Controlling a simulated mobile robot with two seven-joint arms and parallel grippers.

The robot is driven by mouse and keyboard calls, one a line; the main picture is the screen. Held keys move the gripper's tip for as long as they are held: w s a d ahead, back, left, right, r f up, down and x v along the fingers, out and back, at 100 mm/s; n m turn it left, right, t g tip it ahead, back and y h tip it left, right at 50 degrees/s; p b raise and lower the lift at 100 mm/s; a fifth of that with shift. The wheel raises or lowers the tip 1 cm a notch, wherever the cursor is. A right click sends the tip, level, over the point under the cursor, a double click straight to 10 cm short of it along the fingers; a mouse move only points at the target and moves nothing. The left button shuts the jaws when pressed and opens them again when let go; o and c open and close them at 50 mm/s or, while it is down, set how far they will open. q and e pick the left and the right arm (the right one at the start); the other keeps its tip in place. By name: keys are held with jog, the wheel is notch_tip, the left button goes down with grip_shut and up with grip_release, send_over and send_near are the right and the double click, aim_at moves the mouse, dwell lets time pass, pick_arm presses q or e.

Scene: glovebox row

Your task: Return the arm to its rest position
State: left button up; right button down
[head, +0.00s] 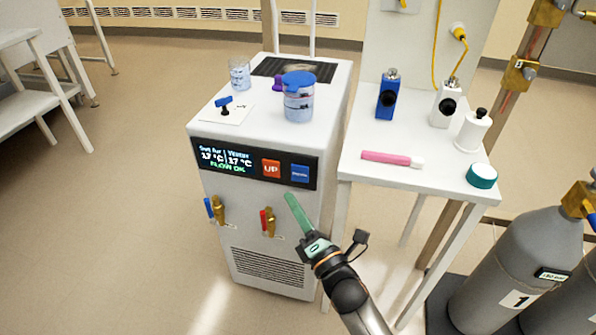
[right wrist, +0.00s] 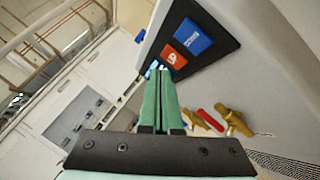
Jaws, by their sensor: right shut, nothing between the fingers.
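My right gripper (head: 290,198) is in front of the white chiller cabinet (head: 225,180), just below its display panel. Its green fingers are shut and empty, and they also show in the right wrist view (right wrist: 166,75). The fingers appear close to the cabinet front, between the red UP button (head: 271,169) and the red-handled brass valve (head: 269,222). In the right wrist view the red button (right wrist: 174,57) and the blue button (right wrist: 192,38) are beyond the fingertips. Whether the fingers touch the cabinet I cannot tell. My left gripper is in neither view.
A blue-handled valve (head: 216,209) sticks out of the cabinet front. A blue-lidded jar (head: 298,97) stands on top. The side table (head: 420,172) at right carries bottles and a pink tube (head: 385,158). Gas cylinders (head: 520,260) stand at lower right. Floor at left is clear.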

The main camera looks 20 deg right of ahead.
jog(key=s+a+f+m+g, duration=0.1)
jog(key=s+f+m+g, duration=1)
jog(key=s+f+m, duration=1.1)
pick_arm(q)
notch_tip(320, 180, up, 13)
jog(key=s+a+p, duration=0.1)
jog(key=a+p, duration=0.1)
jog(key=p, duration=1.6)
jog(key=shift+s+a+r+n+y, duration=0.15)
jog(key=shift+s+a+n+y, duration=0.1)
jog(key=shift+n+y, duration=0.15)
pick_arm(e)
notch_tip(320, 180, up, 17)
jog(key=d+m+h, duration=0.1)
jog(key=d+m, duration=0.1)
jog(key=shift+d, duration=0.2)
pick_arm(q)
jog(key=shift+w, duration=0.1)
